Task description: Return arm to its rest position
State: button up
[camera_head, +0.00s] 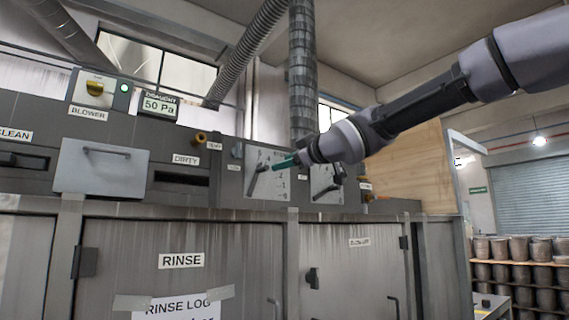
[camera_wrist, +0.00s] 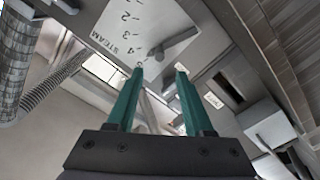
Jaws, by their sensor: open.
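My gripper (camera_head: 284,163) is in front of the upper panel of the grey machine, with my arm reaching in from the upper right. In the wrist view, its two green fingers (camera_wrist: 160,78) stand apart with nothing between them. A dial plate (camera_head: 266,174) with a dark lever is just behind the fingertips in the head view. The wrist view shows this plate marked STEAM (camera_wrist: 128,30), with a lever handle beyond the fingers. I cannot tell the exact gap between fingertips and lever; no contact is clear.
The machine carries a BLOWER switch (camera_head: 94,90), a gauge reading 50 Pa (camera_head: 159,105), a DIRTY slot (camera_head: 181,179) and a RINSE door (camera_head: 181,245). Ducts (camera_head: 302,70) rise behind it. Shelves of stacked pots (camera_head: 517,262) stand at the right. Open air surrounds my arm.

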jog(key=s+d+f+m+g+h, duration=0.25)
jog(key=d+f+m+h, duration=0.6)
jog(key=d+f, duration=0.65)
jog(key=s+d+f+m+g, duration=0.2)
jog(key=s+d+f+m, duration=0.1)
jog(key=s+f+m, duration=0.2)
jog(key=s+d+f+m+g, duration=0.3)
jog(key=s+d+f+m, duration=0.1)
jog(key=s+f, duration=0.4)
jog(key=shift+s+d+f+m, duration=0.25)
jog(key=shift+s+m, duration=0.2)
jog(key=shift+s, duration=0.35)
jog(key=shift+a+g+y, duration=0.2)
jog(key=shift+g+y, duration=0.05)
jog(key=shift+y, duration=0.1)
